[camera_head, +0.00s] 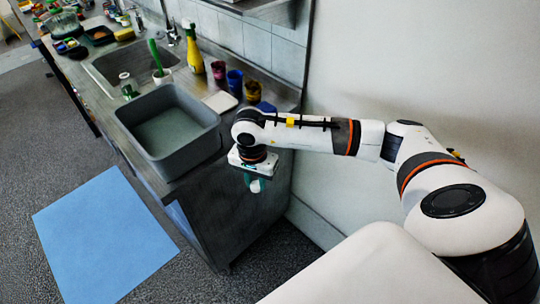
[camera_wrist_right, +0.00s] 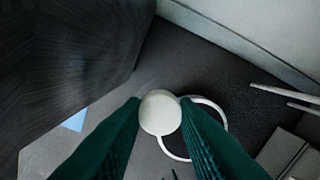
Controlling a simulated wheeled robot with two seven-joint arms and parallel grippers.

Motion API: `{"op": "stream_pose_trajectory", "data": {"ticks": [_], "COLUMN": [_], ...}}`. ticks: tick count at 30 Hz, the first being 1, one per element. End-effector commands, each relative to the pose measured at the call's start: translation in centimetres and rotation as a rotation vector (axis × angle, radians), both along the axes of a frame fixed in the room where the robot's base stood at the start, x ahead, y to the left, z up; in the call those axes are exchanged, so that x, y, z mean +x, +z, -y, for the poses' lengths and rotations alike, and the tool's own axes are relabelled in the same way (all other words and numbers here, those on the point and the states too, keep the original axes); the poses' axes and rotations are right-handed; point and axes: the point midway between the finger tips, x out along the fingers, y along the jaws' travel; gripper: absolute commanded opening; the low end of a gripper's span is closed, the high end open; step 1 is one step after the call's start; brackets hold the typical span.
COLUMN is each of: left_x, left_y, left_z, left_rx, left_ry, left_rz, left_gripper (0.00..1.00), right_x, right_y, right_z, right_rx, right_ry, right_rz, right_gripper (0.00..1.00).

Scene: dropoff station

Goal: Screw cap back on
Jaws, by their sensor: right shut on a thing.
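My right gripper (camera_head: 256,185) hangs just past the near end of the counter, over the floor, with its green fingers pointing down. It is shut on a white round thing (camera_wrist_right: 160,112) that looks like a cap. A thin white ring (camera_wrist_right: 222,117) shows beside it in the right wrist view; I cannot tell whether the two are joined. A yellow bottle (camera_head: 194,52) with a dark top stands upright at the back of the counter, apart from my gripper. I cannot tell which container the white thing belongs to. My left gripper is not in view.
A grey tub (camera_head: 205,150) sits on the counter close left of my right gripper. Behind it are the sink (camera_head: 100,72), several coloured cups (camera_head: 234,80) and a white board (camera_head: 220,102). A blue mat (camera_head: 105,235) lies on the floor. A wall stands to the right.

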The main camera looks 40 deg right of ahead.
Motion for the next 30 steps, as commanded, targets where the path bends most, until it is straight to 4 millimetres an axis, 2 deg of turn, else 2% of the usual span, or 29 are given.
{"op": "stream_pose_trajectory", "data": {"ticks": [3,6,9,12,16,23,27,30], "left_x": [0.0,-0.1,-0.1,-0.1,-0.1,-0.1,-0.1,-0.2], "left_y": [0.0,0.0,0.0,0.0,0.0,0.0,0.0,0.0], "left_z": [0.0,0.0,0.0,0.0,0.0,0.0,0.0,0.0], "left_rx": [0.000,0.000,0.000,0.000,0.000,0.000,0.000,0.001], "left_ry": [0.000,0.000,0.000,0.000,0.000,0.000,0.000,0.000], "left_rz": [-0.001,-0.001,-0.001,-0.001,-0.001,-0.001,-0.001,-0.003], "left_gripper": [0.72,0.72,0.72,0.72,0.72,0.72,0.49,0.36], "right_x": [-1.4,-2.3,-3.0,-3.5,-3.7,-3.7,-3.6,-3.6], "right_y": [-0.7,-1.1,-1.3,-1.4,-1.4,-1.4,-1.4,-1.4], "right_z": [-2.9,-4.6,-5.8,-6.6,-6.9,-6.9,-6.9,-6.9], "right_rx": [0.012,0.019,0.024,0.027,0.028,0.028,0.028,0.027], "right_ry": [0.380,0.647,0.842,0.964,1.026,1.028,1.027,1.026], "right_rz": [-0.004,-0.003,0.001,0.002,0.004,0.003,0.003,0.003], "right_gripper": [0.03,0.03,0.03,0.03,0.03,0.03,0.03,0.03]}}
